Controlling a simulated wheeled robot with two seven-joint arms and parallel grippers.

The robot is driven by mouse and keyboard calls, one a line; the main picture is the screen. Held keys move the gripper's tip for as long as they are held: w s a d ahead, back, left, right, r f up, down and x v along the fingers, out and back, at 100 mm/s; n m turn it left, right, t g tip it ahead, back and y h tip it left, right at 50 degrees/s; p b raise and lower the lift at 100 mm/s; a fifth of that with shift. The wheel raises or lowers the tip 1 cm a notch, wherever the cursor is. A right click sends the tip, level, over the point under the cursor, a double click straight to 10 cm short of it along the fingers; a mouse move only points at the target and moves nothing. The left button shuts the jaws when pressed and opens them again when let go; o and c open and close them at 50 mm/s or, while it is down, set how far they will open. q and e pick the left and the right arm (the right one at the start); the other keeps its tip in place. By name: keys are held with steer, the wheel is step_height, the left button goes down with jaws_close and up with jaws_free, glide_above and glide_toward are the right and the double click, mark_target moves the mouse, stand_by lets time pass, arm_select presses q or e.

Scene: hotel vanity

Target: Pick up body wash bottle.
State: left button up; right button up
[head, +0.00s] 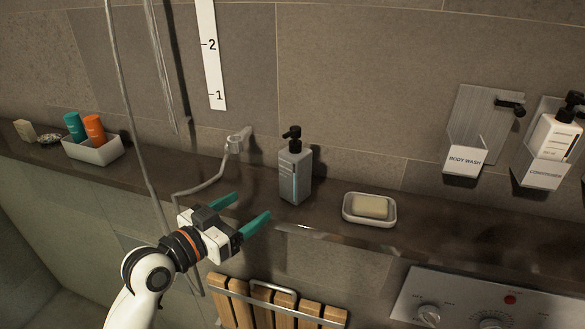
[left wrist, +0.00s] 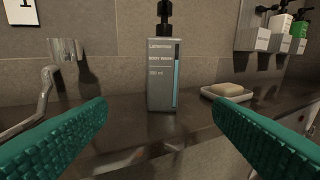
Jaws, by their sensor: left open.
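The body wash bottle (head: 294,175) is grey with a black pump top and stands upright on the dark stone ledge (head: 240,180). In the left wrist view the bottle (left wrist: 162,75) is centred beyond my fingertips, with its BODY WASH label and a teal stripe facing me. My left gripper (head: 247,211) has teal fingers, is open and empty, and sits in front of and to the left of the bottle, apart from it. An empty wall holder labelled BODY WASH (head: 465,160) is on the right. My right gripper is not in view.
A soap dish (head: 368,218) with a soap bar lies just right of the bottle. A hose holder (head: 238,140) is to its left on the wall, with a hose hanging nearby. A white tray (head: 94,151) holds teal and orange containers. A wooden slatted seat (head: 275,305) and control panel are below.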

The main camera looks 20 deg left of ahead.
arm_select(q)
step_height(320, 180, up, 2)
steer(key=r, duration=0.1)
steer(key=p, duration=0.2)
glide_toward(287, 169)
steer(key=w, duration=0.2)
steer(key=w+d, duration=0.1)
steer(key=shift+w+f+t, duration=0.1)
steer(key=shift+f+t, duration=0.2)
steer(key=shift+w+d+p, duration=0.1)
steer(key=shift+w+p, duration=0.1)
steer(key=shift+p, duration=0.1)
steer(key=p+x, duration=0.2)
steer(key=x, duration=0.2)
steer(key=shift+w+d, duration=0.1)
steer(key=shift+d, duration=0.2)
steer(key=shift+w+d+f, duration=0.1)
steer(key=shift+w, duration=0.1)
steer(key=shift+s, duration=0.1)
steer(key=shift+c, duration=0.8)
steer(key=shift+m, duration=0.3)
steer(key=c, duration=1.1)
step_height(287, 169, up, 10)
steer(key=shift+r+b, duration=0.1)
steer(key=shift+b, duration=0.3)
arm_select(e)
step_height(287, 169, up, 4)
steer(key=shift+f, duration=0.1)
